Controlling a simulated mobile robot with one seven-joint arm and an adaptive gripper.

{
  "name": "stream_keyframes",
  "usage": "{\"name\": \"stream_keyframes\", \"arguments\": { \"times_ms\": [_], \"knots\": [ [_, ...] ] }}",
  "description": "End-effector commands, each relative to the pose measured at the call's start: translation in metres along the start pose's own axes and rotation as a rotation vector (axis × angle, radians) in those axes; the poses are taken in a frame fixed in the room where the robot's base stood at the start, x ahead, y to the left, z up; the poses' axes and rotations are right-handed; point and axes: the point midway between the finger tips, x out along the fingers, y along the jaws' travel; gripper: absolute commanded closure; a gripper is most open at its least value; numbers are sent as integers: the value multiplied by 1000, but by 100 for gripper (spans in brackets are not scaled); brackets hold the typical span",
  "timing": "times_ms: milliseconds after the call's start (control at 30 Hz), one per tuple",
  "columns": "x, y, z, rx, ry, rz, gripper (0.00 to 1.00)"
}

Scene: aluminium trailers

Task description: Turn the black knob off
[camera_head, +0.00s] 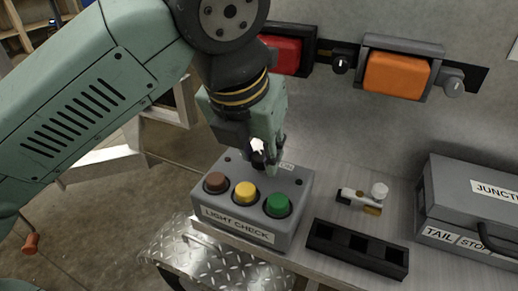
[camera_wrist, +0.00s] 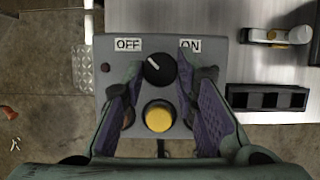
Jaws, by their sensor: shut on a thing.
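The black knob (camera_wrist: 160,71) is on top of the grey light check box (camera_head: 238,236). In the wrist view it sits below and between the OFF label (camera_wrist: 127,45) and the ON label (camera_wrist: 190,45). Its white mark points up and left, towards OFF. My gripper (camera_wrist: 160,72) reaches down over the box from above, with one finger on each side of the knob, and is shut on it. In the head view my gripper (camera_head: 264,160) partly hides the knob, and the OFF label is not visible.
Brown (camera_head: 216,182), yellow (camera_head: 245,192) and green (camera_head: 278,204) buttons line the box's front. A black slotted tray (camera_head: 357,248), a small white-and-yellow device (camera_head: 360,200) and a junction box (camera_head: 470,205) stand to the right. Red (camera_head: 283,54) and orange (camera_head: 396,76) lamps are behind.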

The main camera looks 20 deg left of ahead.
Motion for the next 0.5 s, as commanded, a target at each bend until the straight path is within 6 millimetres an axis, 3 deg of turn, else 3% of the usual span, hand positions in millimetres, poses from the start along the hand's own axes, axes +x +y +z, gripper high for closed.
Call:
{"name": "stream_keyframes", "arguments": {
  "times_ms": [67, 100, 367, 500],
  "knots": [
    [0, -1, 0, 0, -1, -2, 100],
    [0, -1, 0, 0, -1, -2, 71],
    [0, 0, 0, 0, -1, -1, 54],
    [0, 0, 0, 0, -1, -1, 53]
  ]
}}
